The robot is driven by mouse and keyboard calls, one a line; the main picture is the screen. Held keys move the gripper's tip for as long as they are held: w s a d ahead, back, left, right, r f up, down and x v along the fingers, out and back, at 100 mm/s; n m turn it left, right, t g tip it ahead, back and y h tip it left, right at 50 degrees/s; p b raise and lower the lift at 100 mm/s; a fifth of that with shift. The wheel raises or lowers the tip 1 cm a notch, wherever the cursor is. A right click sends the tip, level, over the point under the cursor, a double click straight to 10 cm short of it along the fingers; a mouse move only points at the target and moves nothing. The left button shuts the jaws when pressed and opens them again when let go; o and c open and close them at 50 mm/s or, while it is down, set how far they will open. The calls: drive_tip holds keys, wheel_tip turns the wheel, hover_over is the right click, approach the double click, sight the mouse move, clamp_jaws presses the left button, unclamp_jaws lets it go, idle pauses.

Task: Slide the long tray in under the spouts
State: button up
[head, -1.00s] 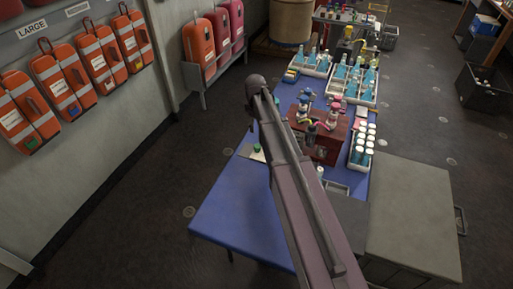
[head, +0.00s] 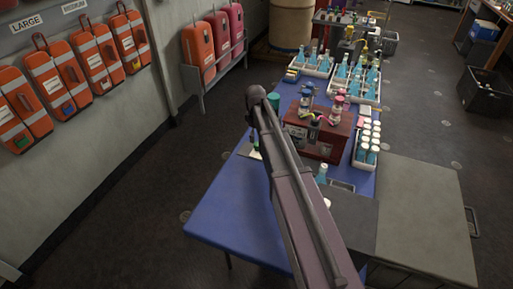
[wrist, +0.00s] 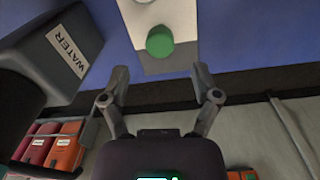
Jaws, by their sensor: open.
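In the wrist view my gripper (wrist: 160,82) is open and empty, its fingers spread below a pale flat strip (wrist: 157,62) with a round green knob (wrist: 160,40). The strip looks like the long tray, but I cannot be sure. In the head view only its pale edge (head: 254,155) shows beside my arm, which hides my gripper. A red-brown stand (head: 322,143) with blue- and pink-topped dispensers stands right of my arm on the blue table (head: 222,212).
A dark block labelled WATER (wrist: 62,45) is close at the upper left in the wrist view. White crates of bottles (head: 362,88) stand behind the stand, and a rack of white-capped bottles (head: 367,145) to its right. The table's near left part is bare.

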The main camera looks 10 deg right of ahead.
sight(257, 143)
drive_tip(key=shift+w+f+b, duration=0.1)
drive_tip(key=shift+f+b, duration=2)
drive_tip(key=shift+f, duration=0.3)
clamp_jaws()
